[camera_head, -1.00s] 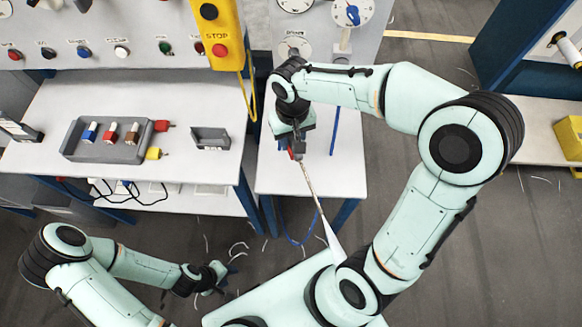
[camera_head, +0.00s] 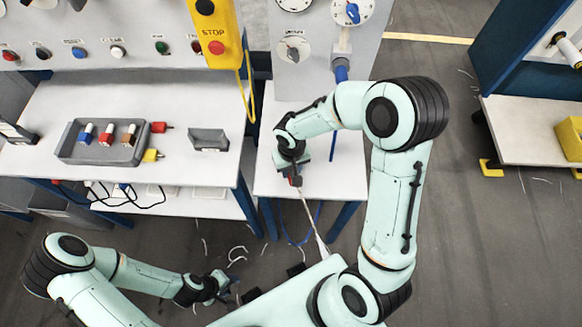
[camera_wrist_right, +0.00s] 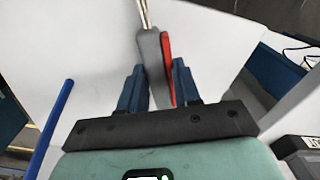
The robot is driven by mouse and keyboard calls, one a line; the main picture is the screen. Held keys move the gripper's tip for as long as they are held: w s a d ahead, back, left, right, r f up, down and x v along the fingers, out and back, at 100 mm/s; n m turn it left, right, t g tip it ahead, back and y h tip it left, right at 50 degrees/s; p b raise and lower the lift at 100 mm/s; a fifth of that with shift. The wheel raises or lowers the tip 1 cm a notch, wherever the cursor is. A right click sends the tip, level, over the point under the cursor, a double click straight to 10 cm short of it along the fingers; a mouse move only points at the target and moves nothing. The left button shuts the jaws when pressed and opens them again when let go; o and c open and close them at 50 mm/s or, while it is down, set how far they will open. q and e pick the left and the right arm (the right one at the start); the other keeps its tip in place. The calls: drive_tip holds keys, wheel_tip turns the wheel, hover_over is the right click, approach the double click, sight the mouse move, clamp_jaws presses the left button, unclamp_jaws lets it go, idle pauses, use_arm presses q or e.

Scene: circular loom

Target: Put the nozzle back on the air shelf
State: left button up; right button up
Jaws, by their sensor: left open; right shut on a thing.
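The nozzle (camera_head: 306,208) has a grey body with a red trigger and a long thin metal tube. My right gripper (camera_head: 296,178) is shut on its body, above the white air shelf (camera_head: 343,182) under the gauges. The tube points toward my base, past the shelf's front edge. In the right wrist view, the nozzle (camera_wrist_right: 151,50) stands between the blue fingers of my right gripper (camera_wrist_right: 158,85), with the white shelf surface behind. I cannot tell how high it is above the shelf. My left gripper (camera_head: 222,287) is open and empty, low at the front left.
A blue hose (camera_head: 334,130) comes down by the shelf and loops below it. A yellow stop-button box (camera_head: 213,30) hangs above. The shelf's right part is clear.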

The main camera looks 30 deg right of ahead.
drive_tip(key=shift+f, duration=0.15)
drive_tip(key=o, duration=0.9)
use_arm(q)
drive_tip(key=shift+s+f, duration=0.1)
use_arm(e)
drive_tip(key=shift+o, duration=0.2)
drive_tip(key=shift+r, duration=0.55)
use_arm(q)
drive_tip(key=shift+w+r+p, duration=0.6)
drive_tip(key=shift+w+r, duration=0.15)
drive_tip(key=shift+r, duration=0.15)
use_arm(e)
wheel_tip(320, 180, up, 11)
drive_tip(key=shift+r, duration=0.2)
